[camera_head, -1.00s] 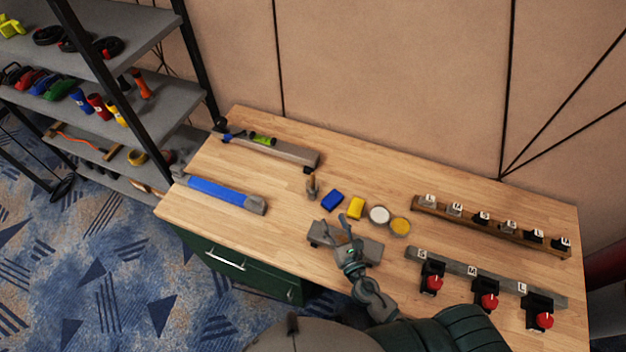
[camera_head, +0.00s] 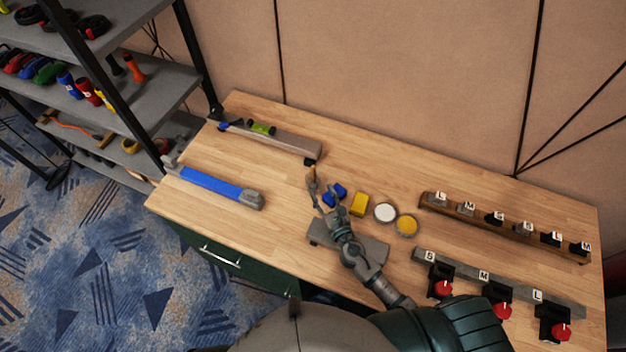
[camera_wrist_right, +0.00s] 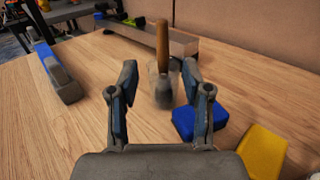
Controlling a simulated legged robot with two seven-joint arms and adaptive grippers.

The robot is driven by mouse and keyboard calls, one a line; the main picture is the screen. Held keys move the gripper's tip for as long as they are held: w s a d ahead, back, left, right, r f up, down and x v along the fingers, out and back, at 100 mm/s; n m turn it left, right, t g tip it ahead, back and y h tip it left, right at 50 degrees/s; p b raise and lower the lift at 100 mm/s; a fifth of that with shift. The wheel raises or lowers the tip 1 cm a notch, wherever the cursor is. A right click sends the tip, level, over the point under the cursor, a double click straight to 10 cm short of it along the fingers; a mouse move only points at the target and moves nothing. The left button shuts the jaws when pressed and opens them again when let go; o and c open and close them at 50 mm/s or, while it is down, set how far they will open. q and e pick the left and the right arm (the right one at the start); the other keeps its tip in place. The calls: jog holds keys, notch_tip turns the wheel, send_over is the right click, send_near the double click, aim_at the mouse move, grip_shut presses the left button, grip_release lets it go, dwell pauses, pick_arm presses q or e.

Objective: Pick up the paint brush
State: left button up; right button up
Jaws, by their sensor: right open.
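The paint brush (camera_wrist_right: 162,46) stands upright with its wooden handle up in a clear cup (camera_wrist_right: 153,83) on the table. In the head view the brush (camera_head: 312,182) is partly hidden by my right gripper (camera_head: 324,189). In the right wrist view my right gripper (camera_wrist_right: 158,82) is open and empty. Its two fingers point toward the cup, one on each side of it in the picture, and the brush shows between them. I see no contact with the brush. My left gripper is not in view.
A blue block (camera_wrist_right: 199,121) sits close to the right finger. A yellow block (camera_head: 359,204), a white pot (camera_head: 385,212) and a yellow pot (camera_head: 406,225) stand to its right. A blue-and-grey bar (camera_head: 215,188) lies at left. The wooden table (camera_head: 270,215) is clear between.

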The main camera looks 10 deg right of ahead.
aim_at(315, 175)
jog(key=w, duration=0.4)
jog(key=shift+a+f, duration=0.15)
jog(key=w, duration=0.1)
jog(key=w+a, duration=0.1)
jog(key=w, duration=0.3)
jog(key=shift+w+a+f, duration=0.15)
jog(key=shift+f, duration=0.15)
grip_shut()
